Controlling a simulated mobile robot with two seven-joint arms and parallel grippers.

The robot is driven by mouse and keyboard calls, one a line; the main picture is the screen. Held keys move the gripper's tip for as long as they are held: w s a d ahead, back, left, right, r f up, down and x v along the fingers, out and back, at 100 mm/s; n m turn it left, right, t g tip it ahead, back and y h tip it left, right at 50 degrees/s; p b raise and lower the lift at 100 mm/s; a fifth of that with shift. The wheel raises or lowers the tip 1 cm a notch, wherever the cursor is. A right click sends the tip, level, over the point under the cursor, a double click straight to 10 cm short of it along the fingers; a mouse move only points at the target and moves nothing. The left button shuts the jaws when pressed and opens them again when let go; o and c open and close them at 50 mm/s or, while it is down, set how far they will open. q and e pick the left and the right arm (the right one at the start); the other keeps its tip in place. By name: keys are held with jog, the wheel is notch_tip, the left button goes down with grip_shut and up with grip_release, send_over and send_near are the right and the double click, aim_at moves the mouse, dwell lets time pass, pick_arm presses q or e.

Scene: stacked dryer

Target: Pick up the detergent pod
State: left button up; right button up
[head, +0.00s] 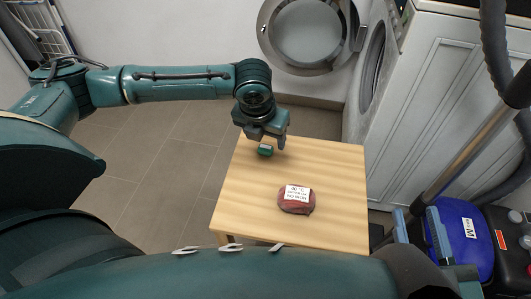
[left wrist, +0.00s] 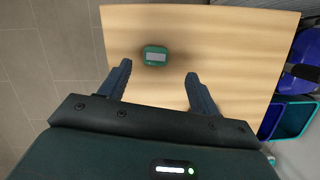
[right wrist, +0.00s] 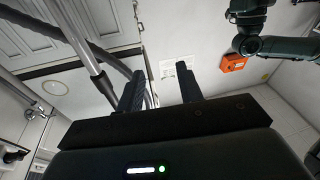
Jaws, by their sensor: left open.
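The detergent pod looks like a small green block (head: 265,150) with a pale grey top, lying near the far edge of the wooden table. In the left wrist view the pod (left wrist: 155,49) lies just beyond the fingertips, left of the middle of the gap. My left gripper (head: 267,139) points down over it, open and empty; both its fingers (left wrist: 158,70) show apart, not touching the pod. My right gripper (right wrist: 160,78) is open and empty, with its fingers apart in the right wrist view, away from the pod.
A dark red bundle with a white care label (head: 297,200) lies nearer on the wooden table (head: 340,165). An open round machine door (head: 308,32) is behind. A white cabinet (head: 450,110) and a blue container (head: 465,230) are at the right. Tiled floor is free at the left.

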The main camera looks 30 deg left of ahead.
aim_at(266, 151)
pick_arm(q)
jog(key=shift+w+a+f+b, duration=0.1)
jog(key=shift+w+f+b, duration=0.05)
jog(key=shift+f+b, duration=0.4)
jog(key=x, duration=0.1)
jog(key=b+x, duration=0.2)
jog(key=x, duration=0.1)
jog(key=shift+a, duration=0.25)
jog(key=shift+f+b, duration=0.15)
jog(key=shift+b, duration=0.15)
jog(key=c, duration=0.8)
jog(key=shift+c, duration=1.1)
pick_arm(e)
jog(key=shift+a+f+m+y, duration=0.15)
jog(key=shift+a+m+y, duration=0.15)
jog(key=shift+a+m, duration=0.1)
